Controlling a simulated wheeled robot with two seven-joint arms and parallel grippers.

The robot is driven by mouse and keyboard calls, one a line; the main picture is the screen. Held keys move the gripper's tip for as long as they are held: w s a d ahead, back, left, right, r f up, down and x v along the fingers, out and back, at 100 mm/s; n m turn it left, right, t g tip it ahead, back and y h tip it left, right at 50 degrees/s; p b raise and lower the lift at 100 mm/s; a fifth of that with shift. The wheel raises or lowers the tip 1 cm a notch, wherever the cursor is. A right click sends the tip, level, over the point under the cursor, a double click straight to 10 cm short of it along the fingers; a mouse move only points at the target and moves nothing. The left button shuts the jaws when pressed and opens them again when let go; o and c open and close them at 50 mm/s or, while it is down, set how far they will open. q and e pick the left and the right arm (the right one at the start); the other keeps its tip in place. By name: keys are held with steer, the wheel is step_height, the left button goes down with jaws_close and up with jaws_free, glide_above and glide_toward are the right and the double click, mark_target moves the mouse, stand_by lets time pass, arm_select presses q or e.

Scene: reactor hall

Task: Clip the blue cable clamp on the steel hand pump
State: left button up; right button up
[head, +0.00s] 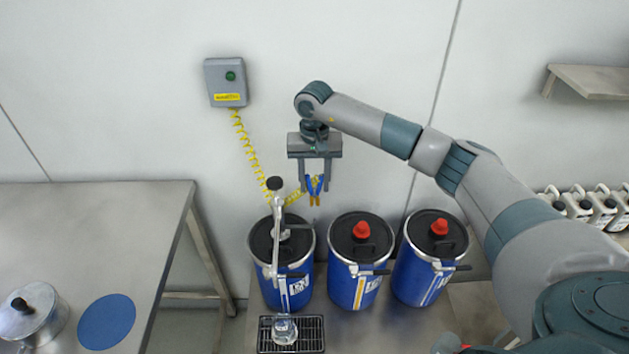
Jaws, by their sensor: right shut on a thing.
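The blue cable clamp (315,187), with orange jaw tips pointing down, is held between the fingers of my right gripper (314,180), which is shut on it. A yellow coiled cable (250,150) runs to the clamp. The steel hand pump (279,230) stands upright on the left blue drum, with a black knob on top and a long spout reaching forward and down. The clamp is in the air to the right of the pump's upper part, and a gap shows between them. My left gripper is out of view.
A grey wall box (225,82) with a green button holds the cable's other end. Two more blue drums (360,245) with red caps stand to the right. A glass jar (284,331) sits on a black grate (310,334) below the spout. A steel table (90,230) is at left.

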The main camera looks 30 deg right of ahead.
mark_target(314, 193)
steer(key=shift+f+b, duration=0.6)
steer(key=shift+f, duration=1.8)
steer(key=shift+b, duration=0.45)
steer(key=shift+f+b, duration=1.6)
steer(key=shift+b, duration=0.25)
steer(key=shift+b, duration=0.8)
stand_by(0.8)
steer(key=shift+f+b, duration=0.4)
stand_by(0.5)
